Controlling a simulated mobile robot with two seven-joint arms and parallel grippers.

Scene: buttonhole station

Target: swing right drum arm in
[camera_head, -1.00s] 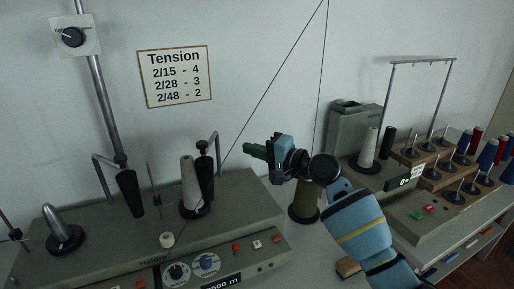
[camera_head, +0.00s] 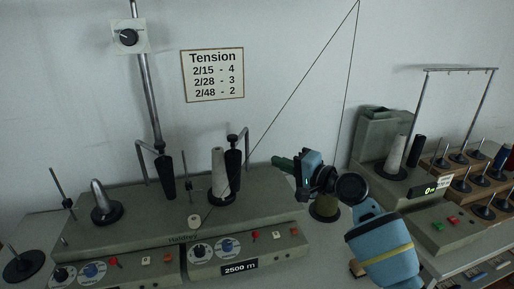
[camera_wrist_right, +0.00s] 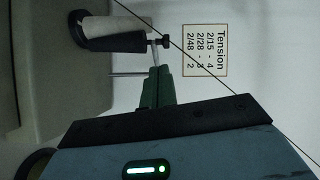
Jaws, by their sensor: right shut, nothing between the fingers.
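The right drum arm is a bent metal rod (camera_head: 246,145) on the winder, with a black tapered drum (camera_head: 233,163) beside a pale yarn cone (camera_head: 218,172). The drum overlaps the cone in the head view; whether they touch I cannot tell. In the right wrist view the black drum (camera_wrist_right: 112,43) and cone (camera_wrist_right: 115,27) lie sideways beyond my fingers. My right gripper (camera_head: 280,162) has green fingers, shut and empty, to the right of the drum and apart from it in the head view. Its fingertips (camera_wrist_right: 157,72) point toward the drum arm. My left gripper is not in view.
The grey winder (camera_head: 130,225) carries a second black drum (camera_head: 166,178) at left. A thread runs down from above, near the right gripper. Another machine (camera_head: 445,225) and a spool rack (camera_head: 470,175) stand at right.

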